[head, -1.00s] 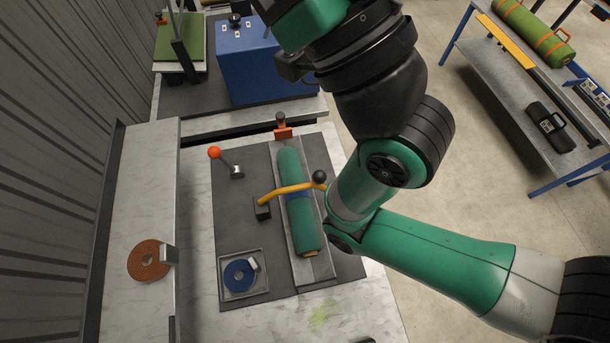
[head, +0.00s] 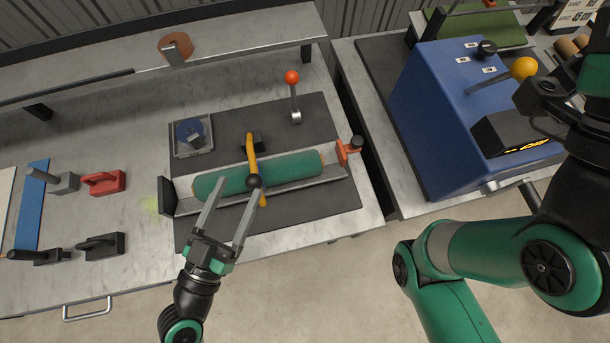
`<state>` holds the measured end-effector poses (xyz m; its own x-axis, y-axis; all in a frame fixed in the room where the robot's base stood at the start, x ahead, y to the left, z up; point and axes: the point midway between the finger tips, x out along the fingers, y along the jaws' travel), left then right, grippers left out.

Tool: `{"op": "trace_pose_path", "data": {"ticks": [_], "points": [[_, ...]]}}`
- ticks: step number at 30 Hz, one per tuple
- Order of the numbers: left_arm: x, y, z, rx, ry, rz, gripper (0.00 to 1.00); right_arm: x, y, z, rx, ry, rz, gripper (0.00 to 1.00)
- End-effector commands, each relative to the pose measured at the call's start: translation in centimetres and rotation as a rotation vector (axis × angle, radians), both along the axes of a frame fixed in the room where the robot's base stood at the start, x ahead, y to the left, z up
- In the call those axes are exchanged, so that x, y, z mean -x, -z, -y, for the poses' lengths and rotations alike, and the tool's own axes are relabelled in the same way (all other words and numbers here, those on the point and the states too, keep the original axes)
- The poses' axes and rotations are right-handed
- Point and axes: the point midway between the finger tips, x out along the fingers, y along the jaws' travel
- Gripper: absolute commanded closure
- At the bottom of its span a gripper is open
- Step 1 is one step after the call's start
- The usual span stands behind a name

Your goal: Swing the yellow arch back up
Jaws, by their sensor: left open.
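The yellow arch (head: 251,153) lies down across a green turf roll (head: 292,167) that rests in a metal trough. The arch's far end meets a dark block behind the roll. My left gripper (head: 241,185) is open, its two long fingers pointing toward the knob from the front.
A red-knobbed lever (head: 292,78) stands behind the trough, and an orange clamp (head: 347,150) sits at its right end. A tray with a blue disc (head: 190,132) is at the left. A blue machine (head: 430,110) stands on the right bench. Hand tools lie at far left.

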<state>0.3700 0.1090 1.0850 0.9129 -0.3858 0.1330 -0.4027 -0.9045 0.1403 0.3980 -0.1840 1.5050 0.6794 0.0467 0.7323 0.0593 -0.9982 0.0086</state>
Motion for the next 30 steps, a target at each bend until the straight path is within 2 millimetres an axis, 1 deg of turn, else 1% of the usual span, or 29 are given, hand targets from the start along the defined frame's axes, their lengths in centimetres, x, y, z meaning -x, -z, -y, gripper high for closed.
{"op": "trace_pose_path", "data": {"ticks": [1,3,5,7,13,17,22,27,30], "points": [[1.1,2.8,-0.1,0.001,-0.004,-0.055,0.24,0.0,0.8,0.0,0.0,-0.001,0.0,1.0],[2.2,5.1,-0.2,0.003,-0.008,-0.108,0.24,0.0,1.2,-0.1,0.0,-0.001,-0.001,1.0],[2.8,6.3,-0.3,0.003,-0.011,-0.137,0.24,0.0,1.4,-0.1,-0.001,-0.002,-0.001,1.0],[3.2,7.0,-0.4,0.003,-0.014,-0.153,0.24,0.0,1.6,-0.1,0.0,-0.003,-0.001,1.0],[2.5,6.6,-0.2,0.003,-0.013,-0.148,0.24,0.0,1.1,-0.1,0.0,-0.001,-0.001,1.0],[0.7,6.3,0.6,0.002,-0.01,-0.146,0.24,0.0,0.2,0.0,0.0,-0.001,0.0,1.0],[-2.9,6.2,2.1,0.001,-0.011,-0.144,0.24,0.0,-1.0,0.0,0.0,-0.001,0.0,1.0],[-6.0,6.6,3.3,0.001,-0.012,-0.146,0.24,0.0,-1.3,-0.1,0.0,-0.001,0.0,1.0],[-7.2,6.6,3.7,0.003,-0.014,-0.146,0.24,0.0,-1.4,-0.1,0.0,-0.001,0.0,1.0]]}}
